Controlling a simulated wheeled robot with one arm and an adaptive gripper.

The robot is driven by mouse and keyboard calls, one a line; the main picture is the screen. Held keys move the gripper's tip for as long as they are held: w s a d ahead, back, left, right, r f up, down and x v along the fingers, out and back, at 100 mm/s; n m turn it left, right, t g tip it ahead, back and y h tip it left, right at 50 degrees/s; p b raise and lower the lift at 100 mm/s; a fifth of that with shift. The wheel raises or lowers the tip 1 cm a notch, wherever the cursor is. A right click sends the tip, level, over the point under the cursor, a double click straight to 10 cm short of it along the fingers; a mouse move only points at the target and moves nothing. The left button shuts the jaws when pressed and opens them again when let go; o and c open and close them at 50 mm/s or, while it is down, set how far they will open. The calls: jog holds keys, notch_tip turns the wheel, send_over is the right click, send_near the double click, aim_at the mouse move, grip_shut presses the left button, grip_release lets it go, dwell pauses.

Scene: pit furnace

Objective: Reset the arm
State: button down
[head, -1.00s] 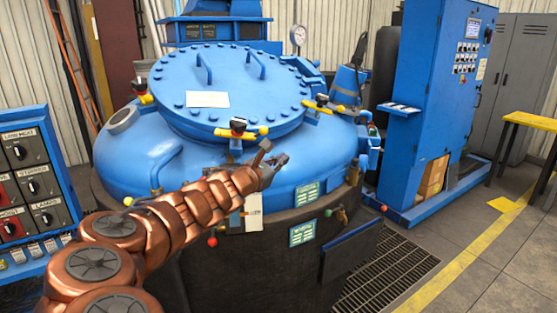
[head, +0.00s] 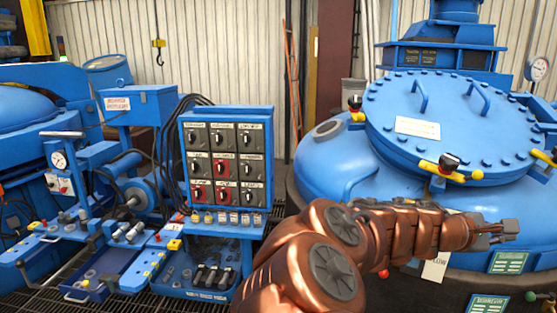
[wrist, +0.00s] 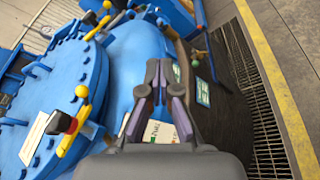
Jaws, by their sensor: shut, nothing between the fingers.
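My copper-coloured arm reaches from the bottom middle of the head view to the right, in front of the blue furnace (head: 335,165). My gripper (head: 510,231) is at its end, to the right, pointing right and apart from the furnace as far as I can tell. In the wrist view my gripper (wrist: 159,68) shows its two dark fingers close together with nothing held. Behind it in that view are the blue furnace shell (wrist: 130,62), the bolted lid (wrist: 60,95) and a white tag (wrist: 160,133).
A control panel (head: 228,165) with several rotary switches stands left of my arm. Left of it is blue machinery with a gauge (head: 59,160). Yellow-handled lid clamps (head: 440,172) stick out from the furnace. Floor grating (wrist: 255,110) and a yellow line (wrist: 280,80) run beside the furnace.

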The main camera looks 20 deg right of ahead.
jog(key=s+a+f+m+y, duration=0.2)
jog(key=s+a+f+y, duration=0.2)
jog(key=a, duration=0.9)
jog(key=s+a+f+m+y, duration=0.2)
jog(key=s+a+f+y, duration=0.2)
jog(key=a, duration=0.9)
jog(key=s+a+f+m+y, duration=0.3)
jog(key=a+f+y, duration=0.4)
jog(key=a, duration=0.6)
notch_tip(320, 180, down, 2)
jog(key=shift+s+a+f+y, duration=0.15)
jog(key=shift+s+f+y, duration=0.15)
jog(key=shift+s, duration=0.6)
jog(key=shift+d, duration=0.2)
